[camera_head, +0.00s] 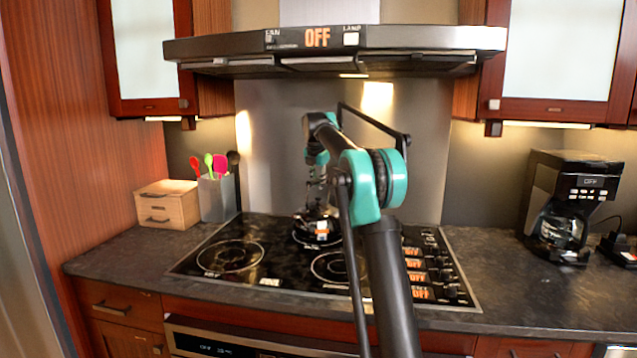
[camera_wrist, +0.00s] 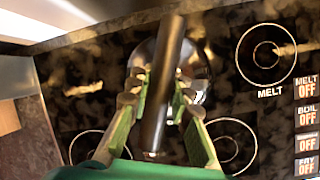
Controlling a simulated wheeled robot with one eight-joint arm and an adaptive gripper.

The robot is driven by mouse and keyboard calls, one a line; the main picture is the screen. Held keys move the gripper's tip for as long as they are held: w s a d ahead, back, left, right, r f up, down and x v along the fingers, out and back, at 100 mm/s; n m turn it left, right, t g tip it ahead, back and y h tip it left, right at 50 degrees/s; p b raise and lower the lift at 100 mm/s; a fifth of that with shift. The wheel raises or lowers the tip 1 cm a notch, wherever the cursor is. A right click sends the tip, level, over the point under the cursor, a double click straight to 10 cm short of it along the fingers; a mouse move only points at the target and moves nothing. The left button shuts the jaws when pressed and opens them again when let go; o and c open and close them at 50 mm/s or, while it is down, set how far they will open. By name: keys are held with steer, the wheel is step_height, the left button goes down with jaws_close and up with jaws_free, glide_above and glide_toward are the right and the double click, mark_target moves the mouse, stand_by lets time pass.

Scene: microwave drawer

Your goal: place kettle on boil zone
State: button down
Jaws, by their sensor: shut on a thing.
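The kettle (camera_head: 318,224) is small and partly hidden below my arm in the head view, at the rear of the black cooktop (camera_head: 272,270). In the wrist view its shiny round body (camera_wrist: 200,65) shows behind its dark handle (camera_wrist: 166,80). My gripper (camera_wrist: 158,100), with green-lined fingers, is shut on the handle from above. It also shows in the head view (camera_head: 317,190). Whether the kettle touches the glass is unclear. A ring marked MELT (camera_wrist: 266,55) is bare, right of the kettle in the wrist view. I cannot read which ring is the boil zone.
Several orange OFF displays, including BOIL (camera_wrist: 307,117), line the cooktop's right side. A range hood (camera_head: 330,50) hangs above. A wooden box (camera_head: 167,205) and utensil holder (camera_head: 217,198) stand left; a coffee maker (camera_head: 566,205) stands right. The front-left ring (camera_head: 230,257) is clear.

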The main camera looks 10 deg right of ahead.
steer(key=c, duration=1.4)
jaws_free()
steer(key=shift+f, duration=0.1)
steer(key=v, duration=1.2)
